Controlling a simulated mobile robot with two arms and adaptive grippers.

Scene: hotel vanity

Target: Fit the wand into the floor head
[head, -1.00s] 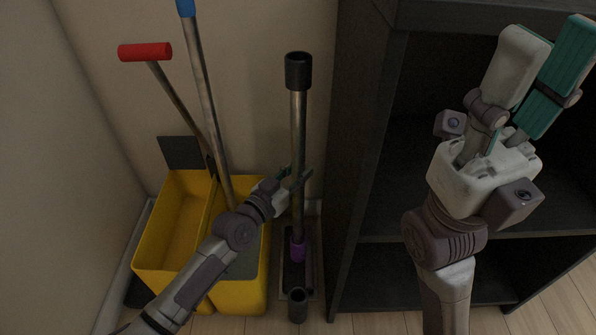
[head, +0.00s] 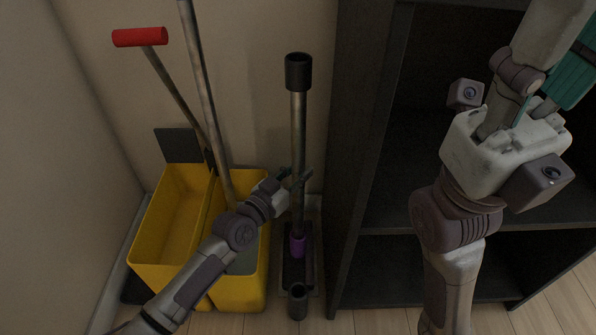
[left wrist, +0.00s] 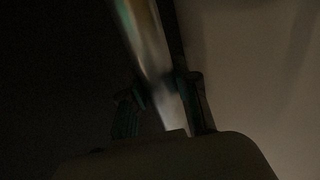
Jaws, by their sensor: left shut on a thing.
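The wand (head: 298,135) is a metal tube with a wide black top end, standing nearly upright in the head view. My left gripper (head: 297,178) is shut on it at mid-length. The left wrist view shows the tube (left wrist: 150,50) between the fingers. A purple collar (head: 297,246) shows at the tube's lower end, over the dark, flat floor head (head: 298,274) on the floor. I cannot tell whether the tube is seated in it. A short black hollow cylinder (head: 298,301) stands at its front. My right gripper (head: 566,50) is raised at the upper right, its fingertips cut off.
A yellow two-part bucket (head: 160,245) stands left, close to my left arm. A red-handled tool (head: 176,95) and a long metal pole (head: 204,90) lean there. A dark open shelf (head: 352,170) stands close on the wand's right. Little floor is free between them.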

